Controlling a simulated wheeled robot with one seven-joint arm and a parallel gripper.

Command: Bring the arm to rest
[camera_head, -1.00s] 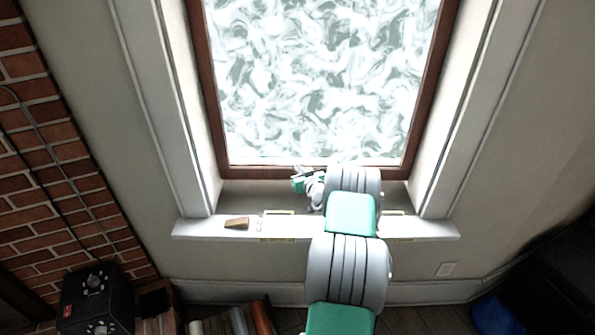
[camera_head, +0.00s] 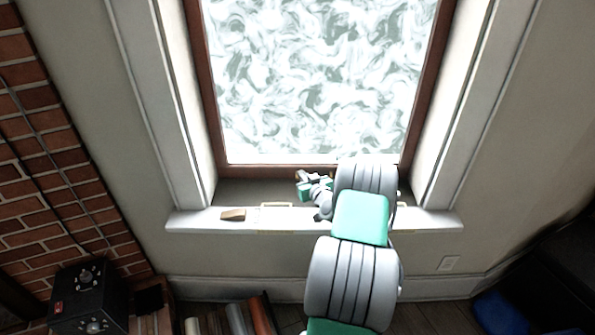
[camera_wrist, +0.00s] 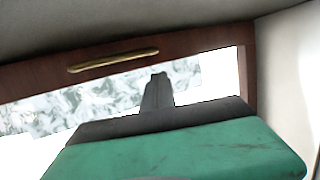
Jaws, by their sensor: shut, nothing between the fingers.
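My arm (camera_head: 360,220) reaches up from the bottom of the head view to the window recess. My gripper (camera_head: 303,176) is at its far end, above the sill and close to the lower window frame. In the wrist view my gripper (camera_wrist: 157,88) shows as dark fingers together, with nothing between them. Behind them are the bright pane and the brown frame with a brass handle (camera_wrist: 113,60). Part of the gripper is hidden by my wrist in the head view.
A small brown block (camera_head: 232,215) lies on the white window sill (camera_head: 190,222), left of my arm. A black box with knobs (camera_head: 88,297) stands at the lower left by the brick wall (camera_head: 50,190). Several books (camera_head: 235,318) stand below the sill. A blue object (camera_head: 497,310) is at the lower right.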

